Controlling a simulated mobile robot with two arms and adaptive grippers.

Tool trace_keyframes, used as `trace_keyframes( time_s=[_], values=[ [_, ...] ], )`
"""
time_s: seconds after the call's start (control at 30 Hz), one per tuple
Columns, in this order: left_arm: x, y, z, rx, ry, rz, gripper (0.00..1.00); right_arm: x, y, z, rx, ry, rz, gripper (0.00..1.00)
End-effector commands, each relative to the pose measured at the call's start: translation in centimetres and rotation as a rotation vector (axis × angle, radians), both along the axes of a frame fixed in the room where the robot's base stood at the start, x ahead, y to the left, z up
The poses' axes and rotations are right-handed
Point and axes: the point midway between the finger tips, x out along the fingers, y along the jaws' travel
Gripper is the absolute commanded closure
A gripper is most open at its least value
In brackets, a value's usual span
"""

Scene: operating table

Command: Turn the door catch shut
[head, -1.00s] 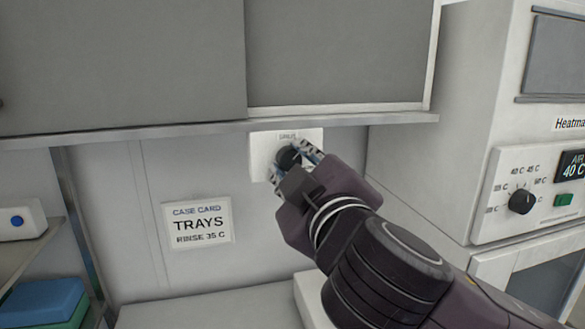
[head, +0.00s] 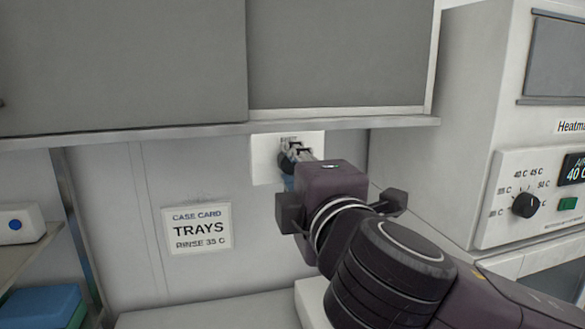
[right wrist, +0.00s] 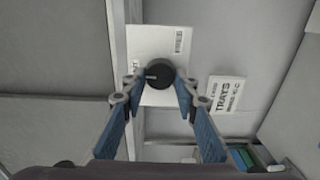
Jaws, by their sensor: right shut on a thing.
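The door catch shows as a round black knob (head: 285,162) on a white plate (head: 262,160) under the grey cabinet. My right gripper (head: 296,158) is at the knob and partly hides it in the head view. In the right wrist view, the knob (right wrist: 160,74) sits between the two blue-padded fingers of the right gripper (right wrist: 158,86), which is shut on it. A pale mark on the knob points to the left in that view. The small print on the plate is too blurred to read. My left gripper is not in view.
The grey cabinet (head: 340,55) and its lower ledge (head: 200,129) overhang the plate. A case card (head: 197,228) is on the wall to the left. A white heating cabinet (head: 430,90) with its own dial (head: 525,205) stands at the right.

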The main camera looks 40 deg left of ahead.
Motion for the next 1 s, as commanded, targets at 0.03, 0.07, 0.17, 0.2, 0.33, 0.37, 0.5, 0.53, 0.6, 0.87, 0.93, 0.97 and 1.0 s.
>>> trace_keyframes(
  time_s=[0.03, 0.07, 0.17, 0.2, 0.33, 0.37, 0.5, 0.53, 0.6, 0.87, 0.93, 0.97, 1.0],
  values=[
    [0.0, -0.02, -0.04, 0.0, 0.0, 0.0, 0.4, 0.0, 0.01, -0.14, -0.009, -0.006, 0.0, 0.96],
    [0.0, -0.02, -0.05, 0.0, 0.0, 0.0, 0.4, 0.0, 0.01, -0.14, -0.013, -0.01, 0.0, 0.96],
    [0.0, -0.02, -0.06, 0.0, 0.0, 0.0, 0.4, 0.0, 0.02, -0.15, -0.02, -0.019, 0.0, 0.96],
    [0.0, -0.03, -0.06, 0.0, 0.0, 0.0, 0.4, 0.0, 0.01, -0.15, -0.021, -0.02, 0.0, 0.96],
    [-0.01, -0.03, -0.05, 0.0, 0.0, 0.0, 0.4, 0.0, 0.02, -0.15, -0.023, -0.022, 0.0, 0.96],
    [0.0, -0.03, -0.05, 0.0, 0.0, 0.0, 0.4, 0.0, 0.02, -0.16, -0.023, -0.022, 0.0, 0.96],
    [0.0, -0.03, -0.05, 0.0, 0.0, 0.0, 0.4, 0.0, 0.02, -0.16, -0.023, -0.022, 0.0, 0.96],
    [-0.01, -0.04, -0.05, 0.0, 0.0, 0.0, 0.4, 0.0, 0.02, -0.16, -0.023, -0.022, 0.0, 0.96],
    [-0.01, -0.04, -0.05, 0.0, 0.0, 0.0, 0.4, 0.0, 0.02, -0.16, -0.023, -0.022, 0.0, 0.69],
    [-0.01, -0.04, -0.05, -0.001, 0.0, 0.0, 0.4, 0.0, 0.0, -0.09, -0.021, -0.022, 0.0, 0.55],
    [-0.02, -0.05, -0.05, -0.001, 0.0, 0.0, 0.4, 0.0, 0.0, -0.07, -0.02, -0.022, 0.0, 0.55],
    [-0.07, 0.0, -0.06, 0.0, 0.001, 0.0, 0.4, 0.0, 0.0, -0.07, -0.02, -0.022, 0.0, 0.55],
    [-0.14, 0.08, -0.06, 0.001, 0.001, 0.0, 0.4, -0.02, -0.02, -0.06, -0.02, -0.022, 0.0, 0.55]
  ],
)
